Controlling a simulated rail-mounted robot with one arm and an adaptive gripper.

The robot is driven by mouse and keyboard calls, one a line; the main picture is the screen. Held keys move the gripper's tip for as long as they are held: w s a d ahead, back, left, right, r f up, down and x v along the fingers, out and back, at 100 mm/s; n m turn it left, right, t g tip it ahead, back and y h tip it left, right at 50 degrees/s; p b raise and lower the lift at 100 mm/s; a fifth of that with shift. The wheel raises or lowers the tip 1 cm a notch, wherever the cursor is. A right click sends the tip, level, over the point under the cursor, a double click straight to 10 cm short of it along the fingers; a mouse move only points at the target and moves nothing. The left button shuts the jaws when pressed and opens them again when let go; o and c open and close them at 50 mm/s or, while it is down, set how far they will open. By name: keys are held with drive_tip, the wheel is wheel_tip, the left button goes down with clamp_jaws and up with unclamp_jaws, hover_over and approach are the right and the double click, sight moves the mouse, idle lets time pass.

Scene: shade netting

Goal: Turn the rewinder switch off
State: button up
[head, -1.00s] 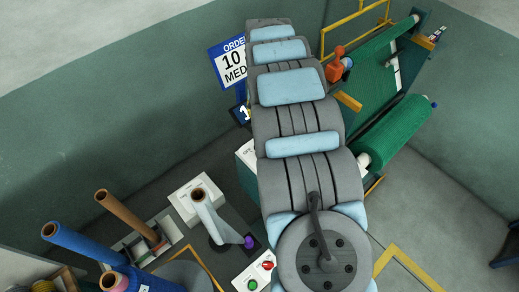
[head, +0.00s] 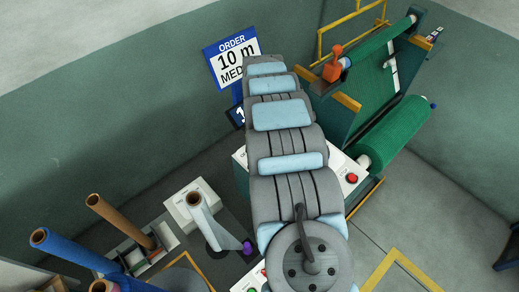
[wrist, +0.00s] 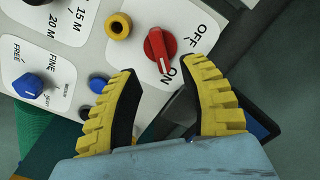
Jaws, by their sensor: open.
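The rewinder switch, a red rotary knob (wrist: 160,45), sits on a white panel (wrist: 80,50) in the wrist view. Its white mark points toward the ON label; OFF is printed at its upper right. My gripper (wrist: 160,67) is open, its two yellow ribbed fingers spread, with the knob just beyond the gap between the fingertips. Nothing is held; whether a fingertip touches the panel cannot be told. In the head view my arm hides the gripper. A red knob (head: 352,178) shows on a white panel right of my arm, but I cannot tell whether it is the same switch.
Near the switch are a yellow ring-shaped button (wrist: 119,26), a blue knob (wrist: 28,86) and a smaller blue button (wrist: 98,83). Cardboard tubes (head: 120,220) stand at the left. Floor at the right is mostly clear.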

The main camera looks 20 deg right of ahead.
drive_tip(key=shift+f+p, duration=0.3)
drive_tip(key=shift+f, duration=3.35)
clamp_jaws()
